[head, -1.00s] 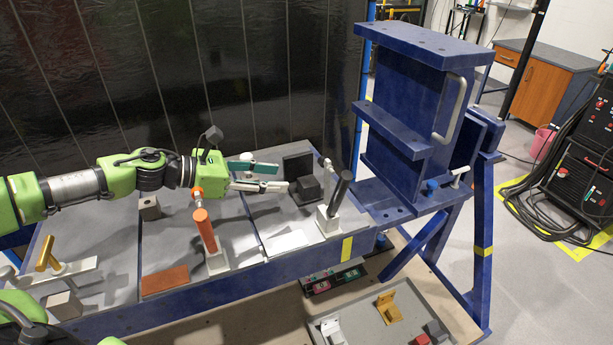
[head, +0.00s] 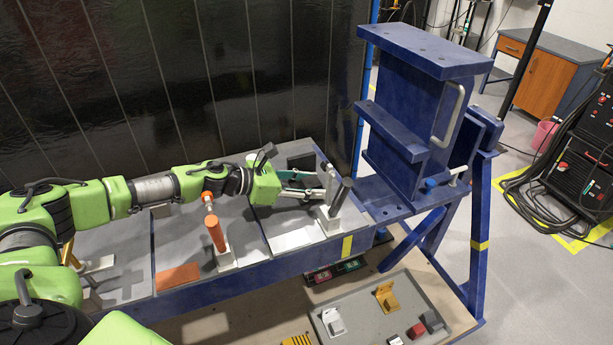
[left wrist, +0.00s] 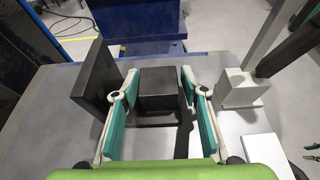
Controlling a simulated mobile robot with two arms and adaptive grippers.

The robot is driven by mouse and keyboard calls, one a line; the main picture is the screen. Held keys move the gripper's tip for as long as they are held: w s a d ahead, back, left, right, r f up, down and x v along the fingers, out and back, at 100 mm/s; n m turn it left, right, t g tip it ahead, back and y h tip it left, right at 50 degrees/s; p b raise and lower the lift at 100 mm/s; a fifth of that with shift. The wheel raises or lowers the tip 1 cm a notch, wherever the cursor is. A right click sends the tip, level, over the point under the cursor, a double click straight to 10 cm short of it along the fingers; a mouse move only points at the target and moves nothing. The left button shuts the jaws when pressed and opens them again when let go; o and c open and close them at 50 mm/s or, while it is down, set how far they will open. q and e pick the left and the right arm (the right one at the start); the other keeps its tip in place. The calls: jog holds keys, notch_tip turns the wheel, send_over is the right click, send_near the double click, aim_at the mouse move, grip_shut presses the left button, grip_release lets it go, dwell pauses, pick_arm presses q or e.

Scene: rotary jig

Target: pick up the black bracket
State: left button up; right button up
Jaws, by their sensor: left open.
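In the left wrist view, a black block-like piece (left wrist: 160,88), which looks like the black bracket, stands between the two fingers of my left gripper (left wrist: 159,80). The fingers are open, one on each side of it, with small gaps showing. A black upright plate (left wrist: 92,75) stands just left of the fingers; I cannot tell whether it joins the block. In the head view, my left gripper (head: 302,184) reaches in from the left and hides most of the block. The upright plate (head: 303,160) shows behind it. My right gripper is not in view.
A clamp post with a black handle (head: 337,198) stands close right of the gripper. An orange-handled clamp (head: 215,234) stands left. The tall blue frame (head: 410,120) rises at right. A grey tray (head: 365,318) with several parts lies below. A white plate (head: 292,240) lies in front.

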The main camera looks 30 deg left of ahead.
pick_arm(q)
jog(key=shift+p+x, duration=0.45)
jog(key=shift+x, duration=1.25)
jog(key=shift+a, duration=0.1)
grip_shut()
jog(key=shift+r, duration=0.1)
